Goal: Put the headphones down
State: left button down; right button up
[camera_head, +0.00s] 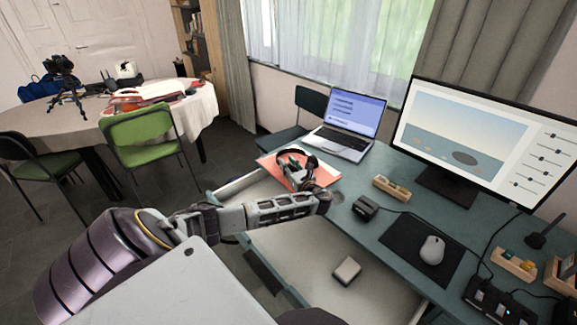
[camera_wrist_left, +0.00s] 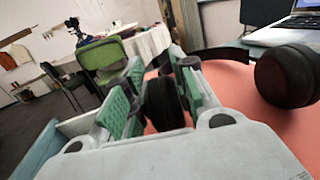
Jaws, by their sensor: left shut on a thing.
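The black headphones (camera_head: 311,163) are at the left end of the desk, over a red-orange folder (camera_head: 328,178). My left gripper (camera_head: 294,168) is shut on them. In the left wrist view, one dark ear cup (camera_wrist_left: 163,104) sits between the green finger pads of my left gripper (camera_wrist_left: 160,98). The other ear cup (camera_wrist_left: 287,76) shows at the right, over the folder. I cannot tell whether the headphones touch the folder. My right gripper is not in view.
An open laptop (camera_head: 345,125) stands behind the folder. A monitor (camera_head: 480,140), a mouse (camera_head: 432,250) on a dark pad and small wooden holders (camera_head: 391,188) fill the desk's right. An open drawer (camera_head: 330,255) juts out in front, holding a small box (camera_head: 347,269).

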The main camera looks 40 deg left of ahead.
pick_arm(q)
jog(key=shift+f, duration=0.1)
jog(key=c, duration=1.3)
grip_release()
jog(key=shift+o, duration=0.7)
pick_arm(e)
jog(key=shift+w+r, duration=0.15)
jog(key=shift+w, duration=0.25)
